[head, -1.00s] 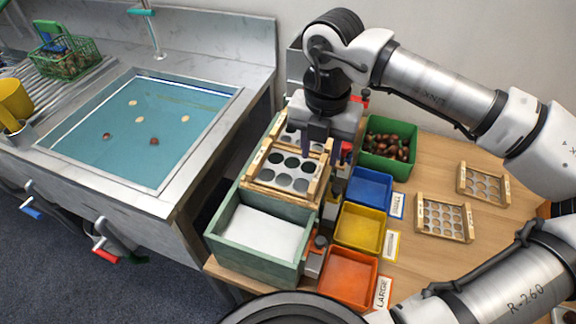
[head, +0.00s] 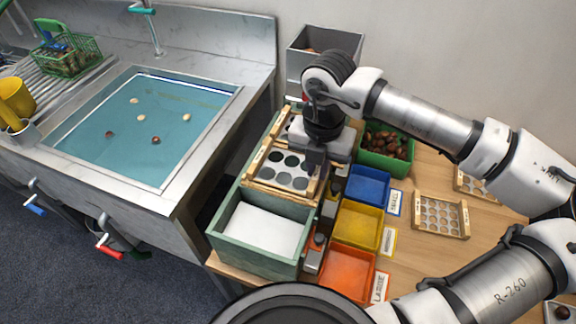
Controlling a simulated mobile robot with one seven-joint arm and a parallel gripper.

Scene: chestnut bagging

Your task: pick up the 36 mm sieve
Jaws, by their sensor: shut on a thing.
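A wooden-framed sieve with large round holes (head: 287,172) sits on the green box-like stand (head: 231,252), over its middle. My gripper (head: 314,172) points down at the sieve's right-hand rail and is shut on it. The fingertips are small and partly hidden by the gripper body, so the exact grip is hard to see. The sieve looks level and still in the stand. Another sieve (head: 287,124) lies behind it, partly covered by my wrist. No size marking on the sieves is readable.
Blue (head: 368,187), yellow (head: 358,228) and orange (head: 347,275) trays stand close on the right. A green bin of chestnuts (head: 386,160) and a grey hopper (head: 325,45) stand behind. A smaller-holed sieve (head: 440,213) lies on the table. A water-filled sink (head: 140,125) is left.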

